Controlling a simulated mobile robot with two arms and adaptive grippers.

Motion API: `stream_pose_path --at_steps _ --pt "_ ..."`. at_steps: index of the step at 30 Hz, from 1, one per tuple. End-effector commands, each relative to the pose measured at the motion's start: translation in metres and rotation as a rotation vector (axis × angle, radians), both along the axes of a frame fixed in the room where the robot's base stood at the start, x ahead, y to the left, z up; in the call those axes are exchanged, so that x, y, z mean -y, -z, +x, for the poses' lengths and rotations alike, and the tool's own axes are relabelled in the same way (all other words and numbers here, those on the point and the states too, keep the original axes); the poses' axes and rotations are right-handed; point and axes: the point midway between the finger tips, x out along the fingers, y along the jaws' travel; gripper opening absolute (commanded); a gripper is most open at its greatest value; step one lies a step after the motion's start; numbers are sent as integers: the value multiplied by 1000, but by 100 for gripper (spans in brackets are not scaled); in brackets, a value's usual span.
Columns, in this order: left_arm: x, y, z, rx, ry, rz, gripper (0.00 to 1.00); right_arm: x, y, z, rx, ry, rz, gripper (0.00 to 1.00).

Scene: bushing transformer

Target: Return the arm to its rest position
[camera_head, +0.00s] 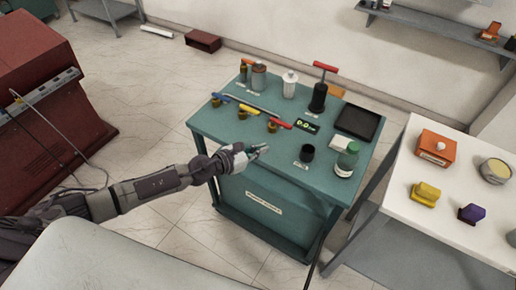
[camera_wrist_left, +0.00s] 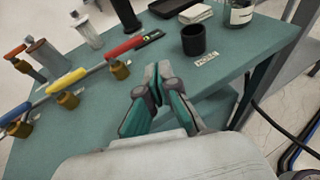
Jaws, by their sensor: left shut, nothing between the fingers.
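My left gripper (camera_head: 258,152) reaches in from the left in the head view, at the front edge of the teal table (camera_head: 313,180). In the left wrist view my left gripper (camera_wrist_left: 155,85) is shut with its fingertips together and nothing between them. It points toward the table's items and touches none that I can see. My left arm (camera_head: 150,187) is stretched out toward the table. My right gripper is not in view.
The table holds valves with yellow, blue and red handles (camera_head: 250,109), a black cup (camera_head: 307,153), a green-capped jar (camera_head: 347,159), a red-handled pump (camera_head: 319,90) and a black tray (camera_head: 358,122). A white table (camera_head: 455,225) stands at right. A red cabinet (camera_head: 35,80) stands at left. Floor between is clear.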

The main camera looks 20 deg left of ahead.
Motion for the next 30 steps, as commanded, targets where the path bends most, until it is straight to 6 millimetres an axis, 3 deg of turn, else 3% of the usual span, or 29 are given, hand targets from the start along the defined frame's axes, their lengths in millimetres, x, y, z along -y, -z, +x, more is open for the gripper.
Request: stream_pose_path --at_steps 10,14,17,18,22,26,30 --pt "-4 -2 -13 -7 -8 -9 0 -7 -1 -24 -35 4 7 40" --pt "-15 28 -10 -116 -117 -132 0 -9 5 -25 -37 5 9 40" --pt "-35 79 -13 -296 -315 -346 0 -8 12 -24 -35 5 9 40" --pt "-45 104 -18 -378 -414 -451 0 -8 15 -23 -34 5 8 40" --pt "-77 190 -51 -623 -758 -788 0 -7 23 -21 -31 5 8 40" --pt "-100 269 -107 -808 -1099 -1086 0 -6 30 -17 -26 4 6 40" --pt "-111 343 -185 -941 -1461 -1364 0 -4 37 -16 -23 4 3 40"
